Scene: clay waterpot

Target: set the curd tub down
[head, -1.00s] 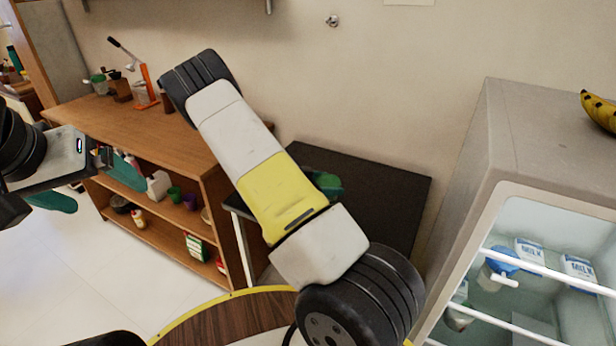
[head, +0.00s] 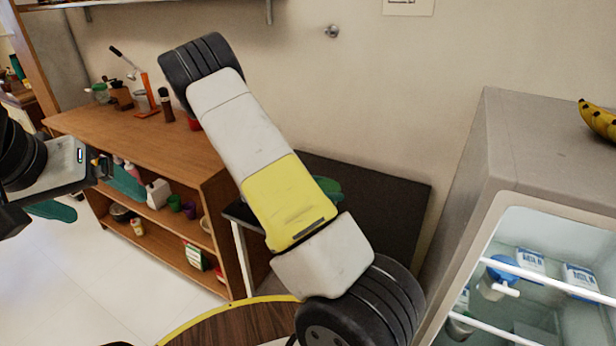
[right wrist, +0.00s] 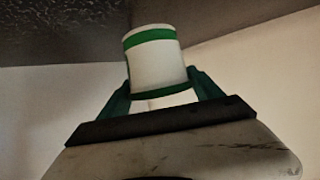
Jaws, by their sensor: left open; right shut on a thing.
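The curd tub (right wrist: 155,62), white with green bands, shows in the right wrist view between the green fingers of my right gripper (right wrist: 160,88), which is shut on it. The tub's far end is close to a dark surface; I cannot tell whether they touch. In the head view my right arm hides the tub, and only a green bit of my right gripper (head: 328,187) shows beside the arm, over the black table (head: 375,205). My left gripper (head: 92,198) is at the left edge of the head view, its teal fingers apart and empty, in front of the wooden shelf unit.
The wooden shelf unit (head: 140,140) holds a juicer, jars and bottles. An open fridge (head: 475,190) with milk cartons and a jug stands at the right, bananas (head: 598,120) on top. A round wooden table (head: 235,325) is at the bottom.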

